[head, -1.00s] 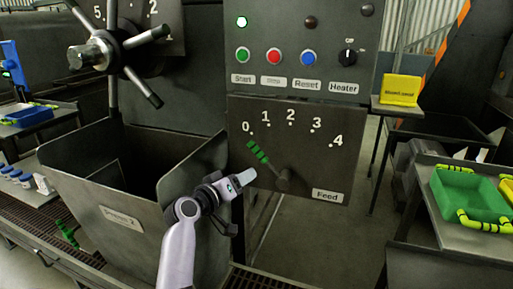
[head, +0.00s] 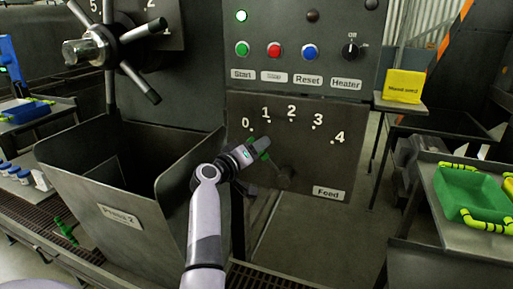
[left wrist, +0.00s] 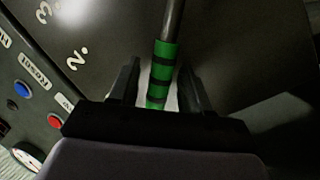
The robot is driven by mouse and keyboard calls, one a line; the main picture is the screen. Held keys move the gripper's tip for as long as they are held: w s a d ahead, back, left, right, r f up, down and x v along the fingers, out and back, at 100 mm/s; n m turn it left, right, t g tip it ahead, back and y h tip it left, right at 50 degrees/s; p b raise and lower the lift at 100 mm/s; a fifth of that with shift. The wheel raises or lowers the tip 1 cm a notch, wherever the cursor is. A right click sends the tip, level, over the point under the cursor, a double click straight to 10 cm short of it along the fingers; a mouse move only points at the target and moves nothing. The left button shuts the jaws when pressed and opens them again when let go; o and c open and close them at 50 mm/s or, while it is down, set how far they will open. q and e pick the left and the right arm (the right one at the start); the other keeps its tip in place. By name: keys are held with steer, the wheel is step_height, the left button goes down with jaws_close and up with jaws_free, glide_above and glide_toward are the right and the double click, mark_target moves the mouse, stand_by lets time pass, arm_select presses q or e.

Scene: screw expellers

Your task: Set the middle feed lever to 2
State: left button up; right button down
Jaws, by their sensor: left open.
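In the left wrist view, the fingers of my left gripper (left wrist: 157,88) are open, one on each side of the green grip (left wrist: 164,62). My right gripper is not in view.
The scale marks run 0 to 4 in an arc above the lever; the 2 (head: 291,111) is near the top. Above is a panel with Start, Stop, Reset and Heater controls (head: 310,52). The Press 2 bin (head: 125,215) stands left of my forearm. A green tray (head: 465,190) is at right.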

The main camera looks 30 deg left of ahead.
arm_select(q)
steer(key=shift+w, duration=0.1)
jaws_close()
